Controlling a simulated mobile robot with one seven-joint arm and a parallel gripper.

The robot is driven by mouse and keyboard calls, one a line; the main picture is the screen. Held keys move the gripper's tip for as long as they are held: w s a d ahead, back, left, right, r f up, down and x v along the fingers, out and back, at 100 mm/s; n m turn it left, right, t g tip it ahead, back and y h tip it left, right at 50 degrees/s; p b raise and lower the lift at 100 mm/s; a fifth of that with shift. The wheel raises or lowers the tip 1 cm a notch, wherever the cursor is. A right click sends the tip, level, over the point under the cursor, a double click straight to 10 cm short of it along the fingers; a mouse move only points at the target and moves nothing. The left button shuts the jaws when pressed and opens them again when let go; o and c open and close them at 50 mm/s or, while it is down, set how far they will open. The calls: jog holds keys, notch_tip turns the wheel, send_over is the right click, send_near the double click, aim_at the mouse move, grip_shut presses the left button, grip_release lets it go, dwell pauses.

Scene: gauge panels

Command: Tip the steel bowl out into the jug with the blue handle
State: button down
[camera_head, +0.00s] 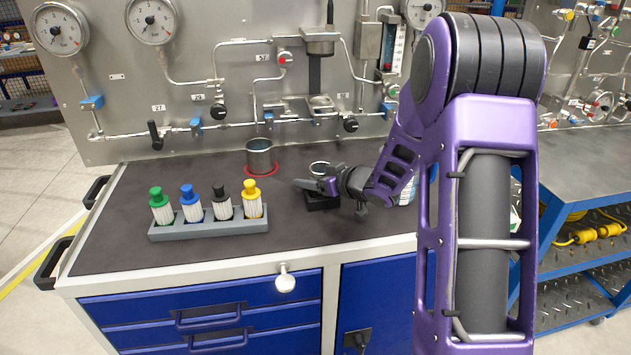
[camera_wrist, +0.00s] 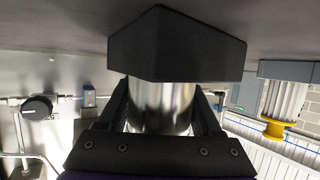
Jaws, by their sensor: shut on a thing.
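My gripper (camera_head: 308,185) is low over the workbench, shut on a steel cylinder-shaped vessel (camera_wrist: 160,106), with a finger on each side of it. The vessel is upright at a black block (camera_head: 322,202) on the bench; the block (camera_wrist: 178,45) fills the upper middle of the upside-down wrist view. A second steel vessel (camera_head: 260,158) stands upright on a red ring, left of and behind my gripper. I cannot make out a bowl or a blue-handled jug. The vessels' contents are hidden.
A grey rack (camera_head: 208,229) holds cartridges with green, blue, black and yellow caps at the bench's front left. A gauge panel (camera_head: 190,65) with pipes and valves rises behind. My arm hides the bench's right side. Bare bench lies in front of the gripper.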

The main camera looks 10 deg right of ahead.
notch_tip(320, 180, up, 10)
jog(key=p, duration=0.3)
jog(key=s, duration=1)
jog(key=shift+f, duration=0.1)
dwell(0.3)
